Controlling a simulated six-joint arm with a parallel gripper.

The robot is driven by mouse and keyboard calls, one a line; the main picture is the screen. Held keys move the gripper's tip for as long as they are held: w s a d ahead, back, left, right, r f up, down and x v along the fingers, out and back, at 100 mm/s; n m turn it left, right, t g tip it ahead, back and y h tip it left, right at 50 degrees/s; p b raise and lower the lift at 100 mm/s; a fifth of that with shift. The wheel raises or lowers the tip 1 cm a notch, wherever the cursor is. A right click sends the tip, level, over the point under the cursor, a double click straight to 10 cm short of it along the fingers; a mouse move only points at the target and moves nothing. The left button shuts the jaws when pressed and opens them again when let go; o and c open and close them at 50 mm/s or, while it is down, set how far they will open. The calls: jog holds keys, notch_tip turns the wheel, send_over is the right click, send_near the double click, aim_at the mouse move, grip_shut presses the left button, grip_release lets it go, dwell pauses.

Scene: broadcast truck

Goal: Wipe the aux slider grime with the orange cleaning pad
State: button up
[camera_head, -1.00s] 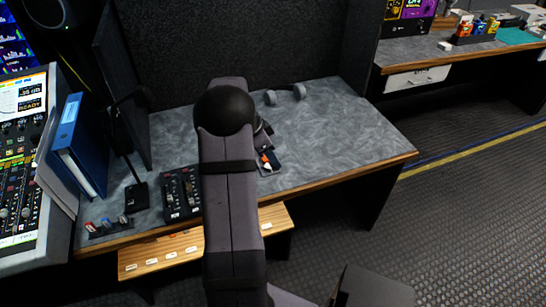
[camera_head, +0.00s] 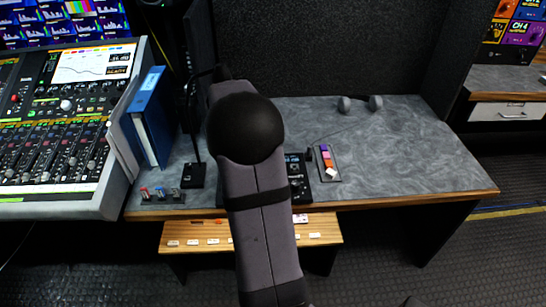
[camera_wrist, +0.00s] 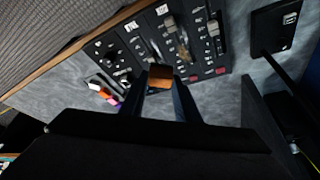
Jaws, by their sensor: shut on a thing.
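The orange cleaning pad (camera_wrist: 160,76) is held between the fingertips of my gripper (camera_wrist: 162,92) in the wrist view. The pad is over the near edge of the black slider panel (camera_wrist: 208,62); I cannot tell if it touches. A brownish smear, likely the grime (camera_wrist: 183,52), shows around one slider just beyond and right of the pad. Which slider is the aux one is not legible. In the head view my arm hides the gripper, the pad and most of the panel; only the panel's right part (camera_head: 298,182) shows.
A strip of coloured blocks (camera_head: 327,163) lies right of the panel. A black stand base (camera_head: 193,175), a blue binder (camera_head: 153,117) and the mixing console (camera_head: 60,150) are to the left. Headphones (camera_head: 346,104) lie at the back. The desk's right half (camera_head: 420,150) is clear.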

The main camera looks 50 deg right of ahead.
jog(key=w+n+t+y, duration=0.1)
jog(key=n, duration=0.4)
jog(key=w+a+n+t+y, duration=0.1)
jog(key=n+y, duration=0.1)
jog(key=n, duration=0.3)
jog(key=w+a+n+t+y, duration=0.1)
jog(key=n, duration=0.5)
jog(key=shift+w+r+t, duration=0.15)
jog(key=shift+r+t, duration=0.15)
jog(key=shift+t, duration=0.1)
jog(key=shift+y, duration=0.3)
